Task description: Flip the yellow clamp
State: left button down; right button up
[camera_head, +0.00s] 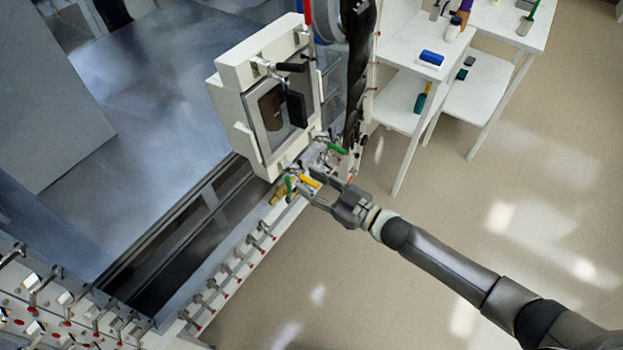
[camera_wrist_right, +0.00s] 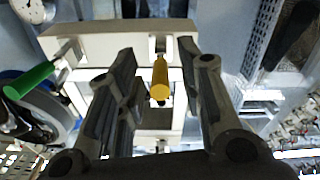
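The yellow clamp (camera_head: 309,182) is a small yellow handle low on the front of the glovebox, beside green handles. In the right wrist view the yellow clamp (camera_wrist_right: 160,77) points toward the camera and lies between the two fingers. My right gripper (camera_head: 318,185) is at the clamp in the head view, its fingers spread. In the wrist view the right gripper (camera_wrist_right: 160,90) is open, with a gap between each finger and the handle. My left gripper is not in view.
A green handle (camera_wrist_right: 29,80) stands left of my fingers. A white box with a window (camera_head: 272,105) rises behind the clamps. A row of metal clamps (camera_head: 225,270) runs along the edge to the lower left. White tables (camera_head: 445,85) stand at upper right; the floor at right is clear.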

jog(key=shift+w+a, duration=0.15)
jog(key=shift+a, duration=0.05)
grip_shut()
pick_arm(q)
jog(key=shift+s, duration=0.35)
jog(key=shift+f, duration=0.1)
pick_arm(e)
jog(key=shift+f, duration=0.1)
